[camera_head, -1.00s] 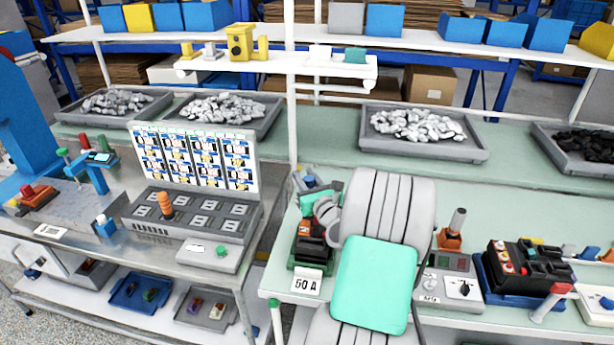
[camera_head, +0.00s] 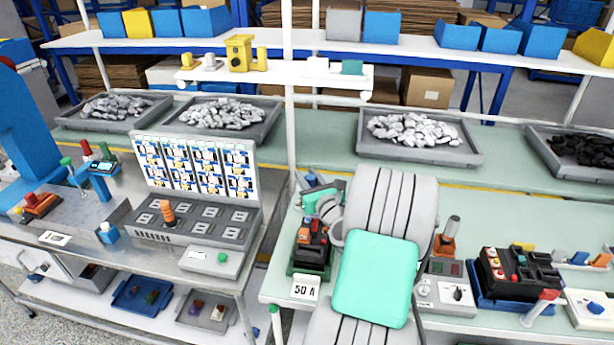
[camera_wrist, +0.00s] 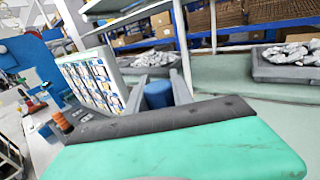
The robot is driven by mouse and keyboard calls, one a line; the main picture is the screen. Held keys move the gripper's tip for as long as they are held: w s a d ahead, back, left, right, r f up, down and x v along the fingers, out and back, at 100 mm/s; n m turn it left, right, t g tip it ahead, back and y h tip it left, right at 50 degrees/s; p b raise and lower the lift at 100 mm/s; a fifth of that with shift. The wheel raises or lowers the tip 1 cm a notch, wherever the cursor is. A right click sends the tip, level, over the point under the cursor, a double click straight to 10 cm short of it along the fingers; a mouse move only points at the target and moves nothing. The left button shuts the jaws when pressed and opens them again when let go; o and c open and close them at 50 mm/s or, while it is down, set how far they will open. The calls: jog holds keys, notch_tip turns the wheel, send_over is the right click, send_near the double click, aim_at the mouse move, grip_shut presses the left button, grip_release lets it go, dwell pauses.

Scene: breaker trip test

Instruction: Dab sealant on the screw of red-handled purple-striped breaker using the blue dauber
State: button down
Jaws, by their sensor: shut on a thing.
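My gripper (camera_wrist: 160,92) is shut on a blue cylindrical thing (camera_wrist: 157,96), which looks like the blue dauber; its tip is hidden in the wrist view. In the head view my gripper is partly hidden behind my own arm, near the back of the 50 A station. A dark breaker with a red-orange handle (camera_head: 316,227) sits in a green holder (camera_head: 296,268) behind the 50 A sign (camera_head: 305,289), below my gripper. Its screw and any purple stripe cannot be made out. Small purple and red pieces lie in a grey tray (camera_head: 180,325) on the lower left shelf.
A sloped board with picture cards (camera_head: 196,165) stands on the left bench, with an orange-handled tool (camera_head: 168,213) in front. Right of my arm are a grey tester box (camera_head: 442,291) and a blue tray (camera_head: 490,300) with a dark device. Trays of rubble line the back.

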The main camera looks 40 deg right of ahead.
jog(key=shift+r+p, duration=0.6)
jog(key=shift+r, duration=0.4)
notch_tip(320, 180, up, 3)
jog(key=p, duration=0.2)
jog(key=shift+p, duration=0.3)
